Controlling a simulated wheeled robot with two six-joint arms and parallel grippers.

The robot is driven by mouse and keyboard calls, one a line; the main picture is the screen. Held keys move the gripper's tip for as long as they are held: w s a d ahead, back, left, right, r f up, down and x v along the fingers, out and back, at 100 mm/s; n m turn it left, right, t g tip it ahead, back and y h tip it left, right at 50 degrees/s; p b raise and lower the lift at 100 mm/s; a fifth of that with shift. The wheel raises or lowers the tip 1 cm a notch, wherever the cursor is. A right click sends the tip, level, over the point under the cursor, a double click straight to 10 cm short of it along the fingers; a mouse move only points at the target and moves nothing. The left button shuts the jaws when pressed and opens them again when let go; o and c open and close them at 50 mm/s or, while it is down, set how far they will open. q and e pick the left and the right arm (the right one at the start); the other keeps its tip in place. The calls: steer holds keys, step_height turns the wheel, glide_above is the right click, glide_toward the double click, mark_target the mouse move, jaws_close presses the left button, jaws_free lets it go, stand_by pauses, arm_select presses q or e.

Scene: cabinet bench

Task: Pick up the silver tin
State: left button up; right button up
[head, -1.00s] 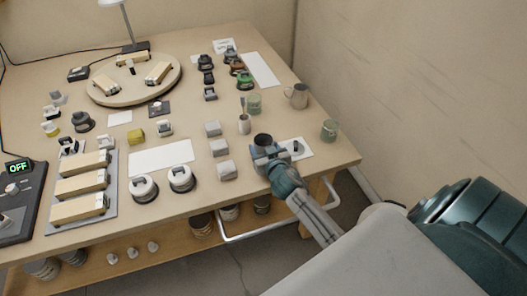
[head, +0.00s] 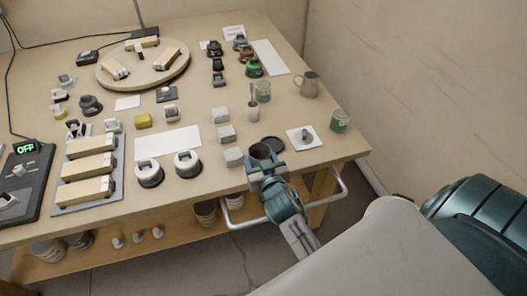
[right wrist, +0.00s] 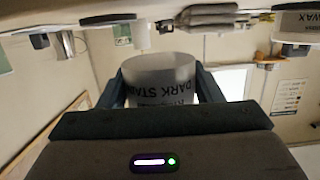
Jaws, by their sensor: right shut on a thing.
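My right gripper (head: 265,161) is shut around the silver tin (head: 262,151) near the front right edge of the bench. The tin is open at the top with a dark inside. In the right wrist view the tin (right wrist: 160,82) sits between the two fingers, with a pale wall and upside-down lettering reading "DARK STAIN". In the head view the fingers hide its lower part. A dark round patch (head: 274,143) shows on the bench just behind it. My left gripper is not in view.
Near the tin are a white card (head: 316,137) with a small grey piece, a green jar (head: 340,121), a metal pitcher (head: 308,84) and several grey blocks (head: 226,134). A white rail (head: 235,222) runs along the bench front.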

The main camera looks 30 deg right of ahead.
mark_target(254, 166)
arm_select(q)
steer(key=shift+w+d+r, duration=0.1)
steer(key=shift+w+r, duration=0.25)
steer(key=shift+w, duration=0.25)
arm_select(e)
steer(key=s+a, duration=0.1)
steer(key=a, duration=0.1)
steer(key=s+a, duration=0.1)
steer(key=shift+s+r, duration=0.25)
steer(key=shift+s, duration=0.1)
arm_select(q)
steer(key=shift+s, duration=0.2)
